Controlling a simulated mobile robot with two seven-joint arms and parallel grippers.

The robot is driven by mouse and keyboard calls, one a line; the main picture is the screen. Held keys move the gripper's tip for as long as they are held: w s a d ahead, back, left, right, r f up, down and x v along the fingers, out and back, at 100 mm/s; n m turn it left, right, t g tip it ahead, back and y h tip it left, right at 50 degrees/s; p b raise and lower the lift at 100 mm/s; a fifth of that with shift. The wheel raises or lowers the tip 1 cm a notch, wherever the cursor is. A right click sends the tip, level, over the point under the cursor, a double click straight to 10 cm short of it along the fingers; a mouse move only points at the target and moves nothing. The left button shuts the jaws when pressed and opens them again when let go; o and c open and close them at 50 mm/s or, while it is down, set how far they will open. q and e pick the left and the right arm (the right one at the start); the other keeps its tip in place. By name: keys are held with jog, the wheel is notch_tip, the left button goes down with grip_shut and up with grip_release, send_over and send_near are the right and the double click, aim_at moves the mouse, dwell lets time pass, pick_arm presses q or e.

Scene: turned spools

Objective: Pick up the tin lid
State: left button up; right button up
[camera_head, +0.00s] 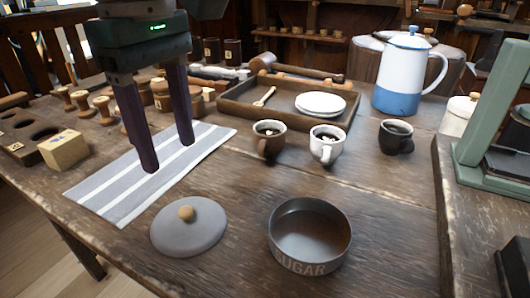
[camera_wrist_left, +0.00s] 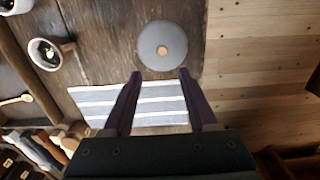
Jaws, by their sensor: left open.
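The tin lid (camera_head: 172,236) is a round grey disc with a small wooden knob, lying flat on the table near its front edge. It also shows in the left wrist view (camera_wrist_left: 151,53), beyond the fingertips. My left gripper (camera_head: 168,157) is open and empty, fingers pointing down above the striped cloth, behind the lid and apart from it. It also shows in the left wrist view (camera_wrist_left: 158,75). An open round tin (camera_head: 322,216) marked "SUGAR" stands to the right of the lid. My right gripper is not in view.
A grey and white striped cloth (camera_head: 100,190) lies behind the lid. A brown mug (camera_head: 269,146), a white mug (camera_head: 326,152) and a dark mug (camera_head: 396,137) stand behind the tin. A wooden tray (camera_head: 238,114) holds plates. A wooden block (camera_head: 64,149) sits at left.

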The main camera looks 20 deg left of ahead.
aim_at(185, 210)
pick_arm(q)
jog(key=f, duration=0.3)
jog(key=f+b, duration=0.1)
jog(key=f, duration=0.5)
jog(key=shift+s+d+f, duration=0.25)
jog(key=shift+f, duration=0.05)
grip_shut()
